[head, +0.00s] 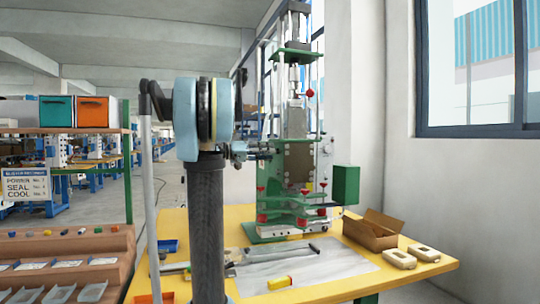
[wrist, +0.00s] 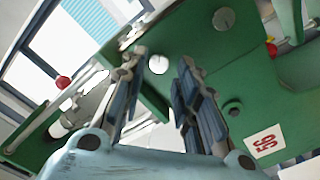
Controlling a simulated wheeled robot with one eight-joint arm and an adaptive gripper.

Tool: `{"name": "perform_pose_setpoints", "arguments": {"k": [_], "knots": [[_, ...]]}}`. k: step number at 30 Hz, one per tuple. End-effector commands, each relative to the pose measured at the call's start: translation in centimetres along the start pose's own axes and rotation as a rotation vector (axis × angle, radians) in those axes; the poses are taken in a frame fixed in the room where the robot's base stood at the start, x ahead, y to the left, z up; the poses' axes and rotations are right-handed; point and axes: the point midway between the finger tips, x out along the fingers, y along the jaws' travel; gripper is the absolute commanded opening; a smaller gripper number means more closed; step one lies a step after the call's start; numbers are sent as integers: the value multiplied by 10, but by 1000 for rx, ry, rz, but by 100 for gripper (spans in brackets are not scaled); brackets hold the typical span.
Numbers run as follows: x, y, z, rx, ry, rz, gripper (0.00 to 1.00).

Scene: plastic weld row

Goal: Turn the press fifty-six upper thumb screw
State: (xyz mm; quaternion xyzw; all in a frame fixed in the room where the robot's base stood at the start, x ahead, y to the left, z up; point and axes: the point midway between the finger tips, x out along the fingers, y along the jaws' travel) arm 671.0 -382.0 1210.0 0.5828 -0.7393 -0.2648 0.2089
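The press (head: 298,160) is a tall green and grey machine standing on the yellow table. In the wrist view its green plate (wrist: 205,50) carries a label reading 56 (wrist: 264,143). A round silver screw head (wrist: 158,64) shows between my fingertips, and a second (wrist: 224,19) sits apart on the same plate. The picture is tilted; the one between my fingers seems the upper. My gripper (wrist: 162,58) is open, its blue-padded fingers on either side of that screw head; contact cannot be told. In the head view my gripper (head: 268,151) is at the press's left side, at mid height.
The yellow table (head: 420,268) holds an open cardboard box (head: 373,231), two beige parts (head: 398,258), a grey sheet with tools and a yellow block (head: 279,283). Red knobs (wrist: 62,82) stick out near the press. A shelf with bins (head: 93,112) stands left.

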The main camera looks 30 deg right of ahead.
Motion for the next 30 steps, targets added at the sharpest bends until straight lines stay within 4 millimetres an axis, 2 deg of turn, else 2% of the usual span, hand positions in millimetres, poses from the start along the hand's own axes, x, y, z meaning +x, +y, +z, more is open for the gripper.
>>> {"name": "perform_pose_setpoints", "arguments": {"k": [6,17,18,21,30], "knots": [[19,0,0,0,-1,1,29],[23,0,0,0,0,0,29],[23,0,0,0,0,0,24],[22,0,0,0,0,0,2],[22,-1,0,-10,0,-2,0]]}}
